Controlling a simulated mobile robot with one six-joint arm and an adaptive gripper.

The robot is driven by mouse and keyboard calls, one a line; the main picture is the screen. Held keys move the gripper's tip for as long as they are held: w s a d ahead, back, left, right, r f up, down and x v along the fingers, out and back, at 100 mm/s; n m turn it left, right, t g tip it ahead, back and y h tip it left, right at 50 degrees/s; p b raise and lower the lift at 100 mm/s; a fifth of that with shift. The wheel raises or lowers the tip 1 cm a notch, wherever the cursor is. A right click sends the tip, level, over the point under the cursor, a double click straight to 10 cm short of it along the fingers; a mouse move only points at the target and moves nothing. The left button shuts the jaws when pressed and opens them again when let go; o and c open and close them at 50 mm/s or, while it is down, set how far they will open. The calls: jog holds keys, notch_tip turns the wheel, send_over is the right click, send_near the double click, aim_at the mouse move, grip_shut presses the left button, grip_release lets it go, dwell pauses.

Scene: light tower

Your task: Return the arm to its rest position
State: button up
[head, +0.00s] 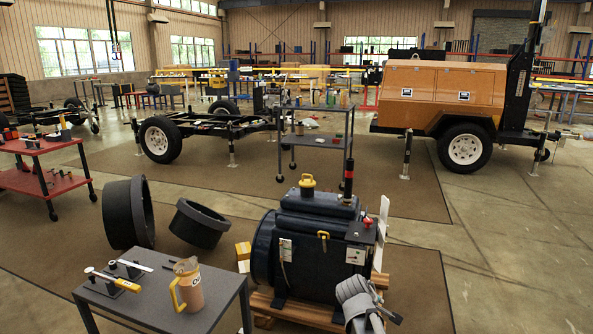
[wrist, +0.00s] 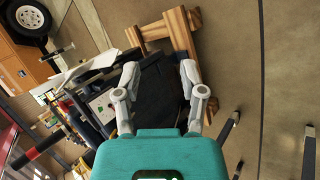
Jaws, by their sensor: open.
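My gripper (head: 382,303) shows at the bottom of the head view, in front of the right end of the dark engine (head: 312,232). Part of my grey arm shows just left of it. In the wrist view my gripper (wrist: 158,72) has its two grey fingers spread apart, with nothing held between them. The dark engine block (wrist: 160,85) lies beyond the fingers there, and the picture is turned sideways. Whether the gripper touches the engine or its pallet cannot be told.
The engine sits on a wooden pallet (head: 265,305). A grey table (head: 200,312) with a yellow-handled jug (head: 188,288) and tools stands at left front. A shelf cart (head: 318,140) and the orange light tower (head: 440,88) stand behind. Floor at the right (head: 510,260) is clear.

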jog(key=s+a+f+m+g+y+p, duration=0.1)
jog(key=s+a+m+g+y, duration=0.2)
jog(key=s+m, duration=0.3)
jog(key=s+a+f+m+g+y+p, duration=0.1)
jog(key=s+a+f+m+g+y, duration=0.2)
jog(key=s, duration=0.5)
notch_tip(320, 180, up, 39)
jog(key=p, duration=3.7)
jog(key=shift+w+r+m+t, duration=0.15)
jog(key=shift+w+m+t, duration=0.1)
jog(key=shift+m+t, duration=0.05)
